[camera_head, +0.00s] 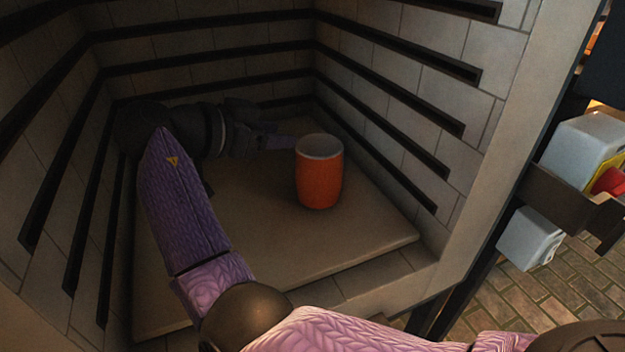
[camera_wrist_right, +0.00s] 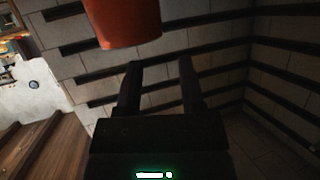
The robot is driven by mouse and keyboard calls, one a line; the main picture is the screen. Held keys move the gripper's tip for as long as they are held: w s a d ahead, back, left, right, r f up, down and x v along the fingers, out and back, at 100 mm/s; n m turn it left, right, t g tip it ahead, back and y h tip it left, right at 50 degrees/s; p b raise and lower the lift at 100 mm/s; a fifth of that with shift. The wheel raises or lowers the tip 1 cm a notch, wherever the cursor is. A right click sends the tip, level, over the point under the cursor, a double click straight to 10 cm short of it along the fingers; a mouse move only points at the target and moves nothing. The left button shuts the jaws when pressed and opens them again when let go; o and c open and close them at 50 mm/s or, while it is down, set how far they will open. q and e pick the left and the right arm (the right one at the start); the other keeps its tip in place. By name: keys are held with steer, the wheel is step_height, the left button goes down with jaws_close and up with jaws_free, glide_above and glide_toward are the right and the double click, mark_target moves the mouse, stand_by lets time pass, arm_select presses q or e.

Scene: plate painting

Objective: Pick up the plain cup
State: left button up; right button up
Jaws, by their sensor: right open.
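An orange cup (camera_head: 319,180) with a pale inside stands upright on the slab inside a brick kiln. It has no visible decoration. My right arm reaches in and bends toward it, and my right gripper (camera_head: 279,138) is beside the cup's upper left side, at its far side. In the right wrist view, the cup (camera_wrist_right: 124,22) shows at the top, cut off by the frame. The open fingers of the right gripper (camera_wrist_right: 160,78) point toward the kiln wall, with nothing between them. I cannot tell whether a finger touches the cup. My left gripper is not in view.
Kiln walls with dark grooves (camera_head: 400,115) close in behind and on both sides. The slab (camera_head: 350,247) is bare in front of the cup. Outside at the right are a dark shelf (camera_head: 560,185) with white containers and a brick floor.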

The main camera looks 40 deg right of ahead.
mark_target(303, 138)
steer(key=b+x, duration=0.1)
steer(key=x, duration=0.1)
steer(key=b+x, duration=0.1)
steer(key=x, duration=0.2)
steer(key=shift+d+f+b, duration=0.1)
steer(key=shift+f+b, duration=0.3)
steer(key=shift+r, duration=0.2)
jaws_close()
steer(key=shift+f, duration=0.1)
stand_by(0.5)
